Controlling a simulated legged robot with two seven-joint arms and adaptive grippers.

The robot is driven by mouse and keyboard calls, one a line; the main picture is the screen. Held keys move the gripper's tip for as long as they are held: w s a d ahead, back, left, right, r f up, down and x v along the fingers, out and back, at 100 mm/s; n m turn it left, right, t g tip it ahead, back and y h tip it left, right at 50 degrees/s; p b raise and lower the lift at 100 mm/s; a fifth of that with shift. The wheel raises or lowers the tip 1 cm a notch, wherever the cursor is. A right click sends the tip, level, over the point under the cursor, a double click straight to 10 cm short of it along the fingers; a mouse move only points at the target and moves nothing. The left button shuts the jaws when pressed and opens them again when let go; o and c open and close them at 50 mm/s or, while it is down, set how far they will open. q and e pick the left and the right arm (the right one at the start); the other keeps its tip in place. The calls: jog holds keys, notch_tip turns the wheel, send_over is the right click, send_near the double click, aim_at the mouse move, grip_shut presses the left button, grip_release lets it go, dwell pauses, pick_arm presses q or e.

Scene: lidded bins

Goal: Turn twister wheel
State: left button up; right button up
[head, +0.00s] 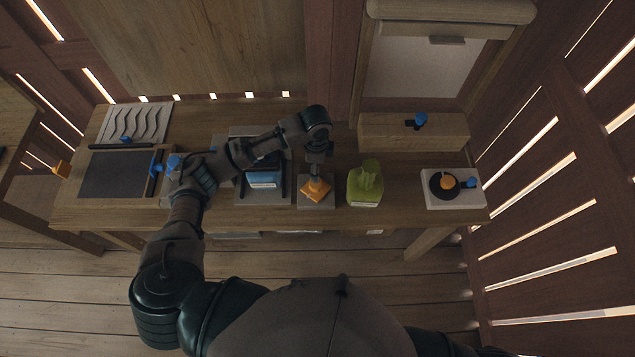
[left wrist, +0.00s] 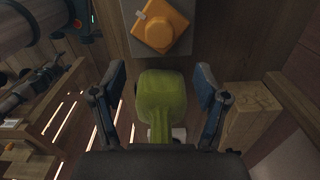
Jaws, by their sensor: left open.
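I cannot tell for certain which part is the twister wheel. A round black disk with an orange knob (head: 447,182) sits on a white plate at the right end of the bench. An orange square piece with a round knob (head: 316,190) sits on a grey block and also shows at the top of the left wrist view (left wrist: 163,28). My left gripper (head: 317,160) points down near the orange piece. In the left wrist view its fingers (left wrist: 160,85) are spread, with a green bottle-shaped object (left wrist: 160,100) showing between them; contact is not clear. My right gripper is out of view.
The green object (head: 365,185) stands between the orange piece and the white plate (head: 468,200). A wooden box with a blue knob (head: 416,121) is behind it. A dark panel (head: 115,175) with blue handles lies at left. A slatted wall bounds the right.

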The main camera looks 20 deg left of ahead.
aim_at(316, 186)
pick_arm(q)
jog(key=f, duration=1.1)
jog(key=shift+a+f, duration=0.2)
jog(key=shift+f, duration=0.15)
jog(key=shift+d, duration=0.1)
jog(key=shift+d, duration=0.1)
jog(key=c, duration=1.1)
